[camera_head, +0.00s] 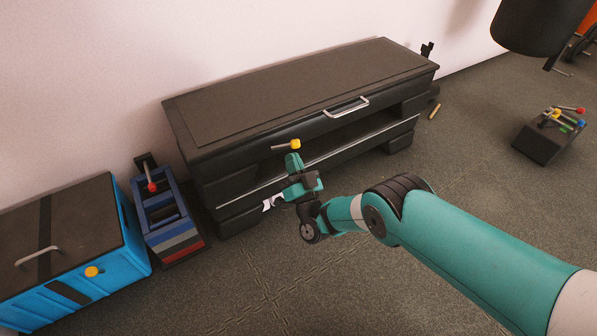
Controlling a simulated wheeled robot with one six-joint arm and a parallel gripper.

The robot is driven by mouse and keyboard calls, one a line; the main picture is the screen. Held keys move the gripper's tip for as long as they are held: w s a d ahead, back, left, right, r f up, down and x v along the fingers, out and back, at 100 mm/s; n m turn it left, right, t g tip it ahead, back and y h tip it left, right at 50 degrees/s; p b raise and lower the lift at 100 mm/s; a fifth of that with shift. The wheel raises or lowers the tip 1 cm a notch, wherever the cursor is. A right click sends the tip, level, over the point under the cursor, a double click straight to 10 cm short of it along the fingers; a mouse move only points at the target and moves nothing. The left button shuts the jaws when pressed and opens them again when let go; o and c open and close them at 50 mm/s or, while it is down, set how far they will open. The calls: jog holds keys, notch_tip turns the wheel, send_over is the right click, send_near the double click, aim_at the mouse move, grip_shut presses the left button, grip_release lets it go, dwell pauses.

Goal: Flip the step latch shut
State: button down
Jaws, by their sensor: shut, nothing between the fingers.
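The step latch (283,146) sits on the upper front of the dark step unit (300,95). It is a short light lever with a yellow knob at its right end, lying about level. My gripper (268,205) is low in front of the unit, below and slightly left of the latch. Its pale fingers look small and shut, with nothing held. My teal wrist parts rise just below the knob; I cannot tell from this view whether they touch it. The unit's lower front is partly hidden behind my wrist.
A blue box (128,245) with a dark lid and its own yellow knob (91,271) stands at left. A blue, grey and red rack (165,215) stands beside the unit. A dark block with coloured levers (543,143) lies at right. Floor in front is clear.

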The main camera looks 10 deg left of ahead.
jog(key=s+d+f+m+t+h+b, duration=0.1)
jog(key=s+d+f+t, duration=0.1)
jog(key=f, duration=0.3)
jog(key=s+d+f+m+t+h+b, duration=0.1)
jog(key=s+d+f+m+h+b, duration=0.1)
jog(key=s+d+f, duration=0.1)
notch_tip(320, 180, down, 3)
jog(key=shift+s+r+t, duration=0.1)
jog(key=shift+s+t, duration=0.3)
jog(key=shift+s, duration=0.1)
jog(key=shift+b, duration=0.3)
jog(key=b+x, duration=1.4)
jog(key=b, duration=0.3)
